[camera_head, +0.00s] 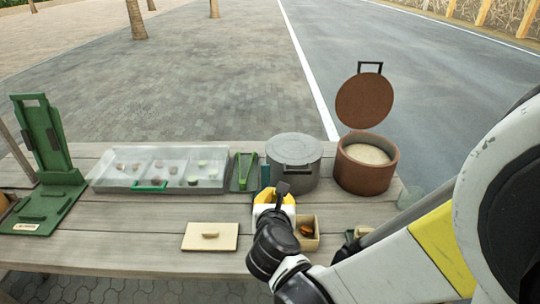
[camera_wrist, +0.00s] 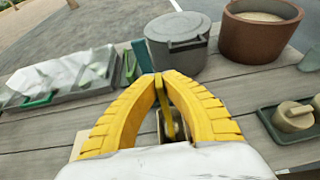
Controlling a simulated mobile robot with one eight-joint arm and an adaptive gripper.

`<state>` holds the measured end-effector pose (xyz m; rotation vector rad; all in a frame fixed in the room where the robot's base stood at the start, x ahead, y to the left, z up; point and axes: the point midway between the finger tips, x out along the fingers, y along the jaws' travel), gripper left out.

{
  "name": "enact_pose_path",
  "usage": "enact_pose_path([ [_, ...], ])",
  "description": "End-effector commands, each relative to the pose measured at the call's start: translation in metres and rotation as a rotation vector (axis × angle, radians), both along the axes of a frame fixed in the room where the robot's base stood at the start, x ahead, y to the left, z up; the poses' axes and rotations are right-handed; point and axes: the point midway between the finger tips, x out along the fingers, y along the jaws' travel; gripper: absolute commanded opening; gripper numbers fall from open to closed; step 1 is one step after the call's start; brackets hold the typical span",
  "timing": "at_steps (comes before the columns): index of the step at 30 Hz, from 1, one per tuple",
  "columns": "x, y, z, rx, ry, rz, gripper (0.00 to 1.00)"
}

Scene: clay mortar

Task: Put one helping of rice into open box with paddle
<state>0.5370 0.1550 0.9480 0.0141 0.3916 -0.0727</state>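My gripper (camera_wrist: 157,77) has its yellow fingers together at the tips, above the table. In the head view, it (camera_head: 287,197) is just in front of the grey pot. A thin ochre strip shows between the fingers; I cannot tell whether it is part of the paddle, which I cannot make out elsewhere. An open box (camera_head: 307,243) with some food in it stands just right of my gripper, partly hidden; its inside shows between the fingers in the wrist view. Rice (camera_head: 367,153) fills the brown pot (camera_head: 366,178), which also shows in the wrist view (camera_wrist: 257,42); its lid (camera_head: 364,101) is raised.
A lidded grey pot (camera_head: 294,165) stands left of the rice pot. A flat wooden lid (camera_head: 210,237) is at the front. A green tray (camera_wrist: 290,130) with small pots is at right.

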Motion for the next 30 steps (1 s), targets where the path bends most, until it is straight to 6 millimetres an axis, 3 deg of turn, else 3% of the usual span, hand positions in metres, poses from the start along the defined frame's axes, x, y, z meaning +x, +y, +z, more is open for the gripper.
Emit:
enact_pose_path([
  [13, -0.001, 0.000, 0.003, 0.002, 0.002, -0.002, 0.00],
  [30, 0.000, 0.000, 0.067, 0.001, 0.001, 0.000, 0.00],
])
